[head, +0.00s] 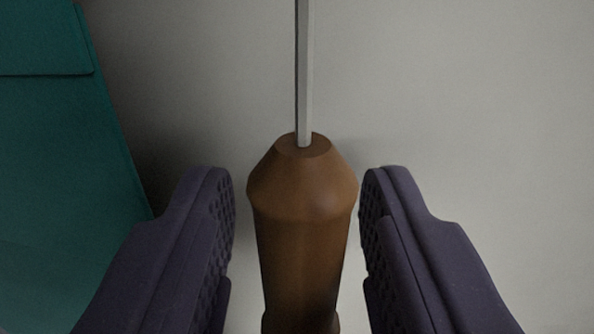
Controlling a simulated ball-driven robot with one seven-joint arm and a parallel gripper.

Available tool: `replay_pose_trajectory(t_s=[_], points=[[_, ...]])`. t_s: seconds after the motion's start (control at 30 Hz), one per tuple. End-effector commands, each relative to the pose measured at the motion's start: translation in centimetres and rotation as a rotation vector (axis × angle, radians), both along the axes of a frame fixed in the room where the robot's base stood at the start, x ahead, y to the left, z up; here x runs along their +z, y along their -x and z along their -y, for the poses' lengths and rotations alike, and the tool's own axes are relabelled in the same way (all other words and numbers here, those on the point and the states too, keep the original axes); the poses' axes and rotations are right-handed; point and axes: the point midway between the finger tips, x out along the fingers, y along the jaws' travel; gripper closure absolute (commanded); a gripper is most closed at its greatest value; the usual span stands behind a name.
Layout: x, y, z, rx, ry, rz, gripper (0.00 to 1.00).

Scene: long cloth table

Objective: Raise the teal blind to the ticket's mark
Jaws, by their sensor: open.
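A brown wooden handle (303,235) hangs at the lower end of a thin grey rod or cord (303,75), in the middle of the head view. My gripper (300,195) is open, with one dark purple padded finger on each side of the handle. A narrow gap shows between each finger and the handle near the fingertips. The teal blind (60,170) fills the left side, with a horizontal fold or seam near its top. The blind's lower edge and the ticket's mark are not in view.
A plain pale grey wall (480,110) lies behind the handle. The space right of the rod is clear. The blind's edge slants close beside my left finger in the picture.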

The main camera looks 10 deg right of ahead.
Motion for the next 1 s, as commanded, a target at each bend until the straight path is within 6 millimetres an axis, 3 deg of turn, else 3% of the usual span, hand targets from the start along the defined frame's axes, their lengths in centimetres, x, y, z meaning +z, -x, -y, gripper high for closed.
replay_pose_trajectory(t_s=[0.2, 0.4, 0.73, 1.0], points=[[0.0, -0.1, 0.0, 0.0, 0.0, 0.0, 0.58], [0.0, 0.0, 0.0, 0.0, 0.0, 0.0, 1.0], [-1.0, 0.0, 0.0, 0.0, 0.001, 0.001, 1.0], [-6.0, 0.0, 0.0, 0.0, 0.001, 0.0, 1.0]])
